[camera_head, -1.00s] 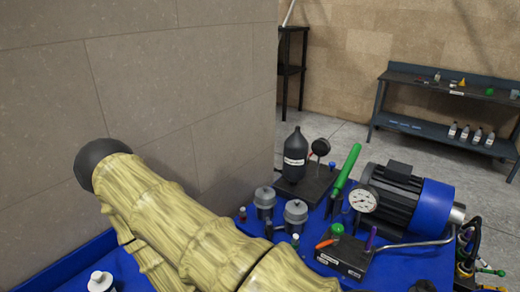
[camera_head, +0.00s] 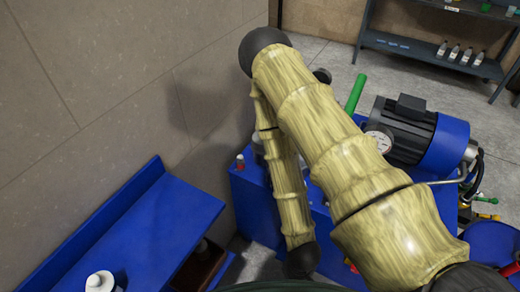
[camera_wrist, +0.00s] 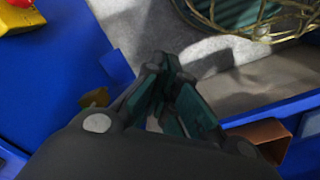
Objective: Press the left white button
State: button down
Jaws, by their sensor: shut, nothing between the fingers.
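I cannot make out a white button in either view. In the wrist view my gripper (camera_wrist: 163,68) is shut and empty, its dark fingertips close together above a gap of grey floor. A red button on a yellow base (camera_wrist: 15,15) shows at the top left corner of the wrist view, apart from my gripper. A blue machine surface (camera_wrist: 50,70) lies left of the fingers. In the head view my arm covers much of the blue press (camera_head: 258,205), and my gripper is not visible there.
A motor (camera_head: 405,130) and a green handle (camera_head: 356,93) stand behind my arm. A blue bench (camera_head: 155,230) with a white-capped bottle (camera_head: 100,282) is at the left, along the wall. A brown block (camera_wrist: 268,138) shows in the wrist view.

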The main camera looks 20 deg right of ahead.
jog(key=shift+a, duration=0.15)
jog(key=shift+w, duration=0.1)
notch_tip(320, 180, up, 23)
jog(key=n+t+y+p, duration=0.1)
jog(key=n+t+y, duration=0.2)
jog(key=n+t, duration=0.8)
send_over(240, 157)
jog(key=n+g, duration=0.2)
jog(key=shift+a, duration=0.35)
jog(key=shift+f+b, duration=2.6)
jog(key=shift+f, duration=1.8)
jog(key=shift+f, duration=0.1)
